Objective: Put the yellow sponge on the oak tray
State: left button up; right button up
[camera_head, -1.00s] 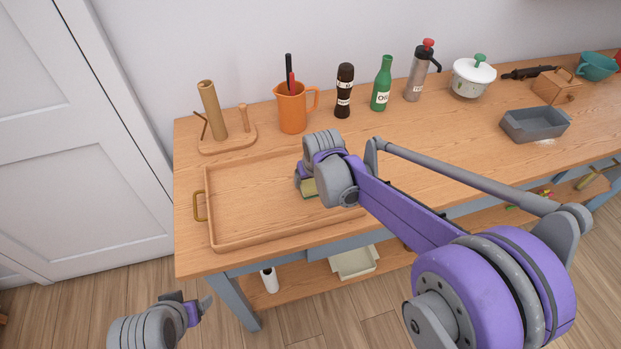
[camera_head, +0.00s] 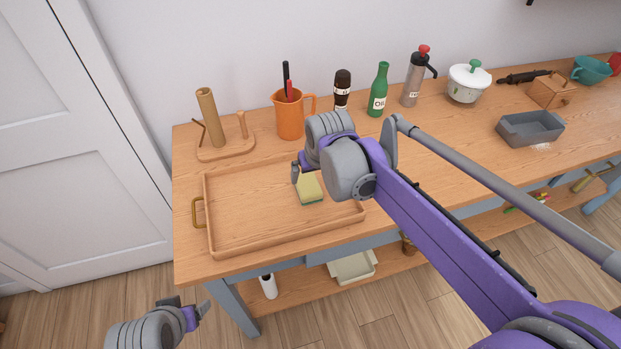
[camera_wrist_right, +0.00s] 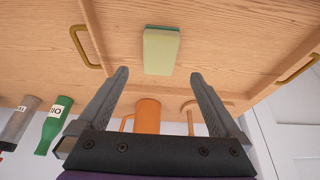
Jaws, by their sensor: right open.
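The yellow sponge (camera_head: 309,188), with a green layer, lies on the oak tray (camera_head: 235,241) in the head view, right of the tray's middle. My right gripper (camera_head: 301,172) is just above and behind it, partly hidden by its own wrist. In the right wrist view, the open fingers (camera_wrist_right: 158,75) hold nothing, and the sponge (camera_wrist_right: 160,52) is apart from them, beyond the tips. The tray's brass handle (camera_wrist_right: 86,47) also shows there. My left gripper (camera_head: 187,305) is low at the bottom left, in front of the table, with its fingers apart and empty.
Behind the tray stand a wooden roll holder (camera_head: 226,146), an orange jug (camera_head: 290,118), a dark grinder (camera_head: 342,90), and a green oil bottle (camera_head: 379,90). A grey bin (camera_head: 530,129) sits farther right. The table between the tray and the bin is mostly clear under my right arm.

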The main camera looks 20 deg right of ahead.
jog(key=s+d+f, duration=0.1)
jog(key=s+f, duration=0.2)
jog(key=s, duration=0.8)
jog(key=s+d+f+t, duration=0.1)
jog(key=s+f, duration=0.3)
jog(key=s, duration=0.7)
jog(key=shift+d, duration=0.5)
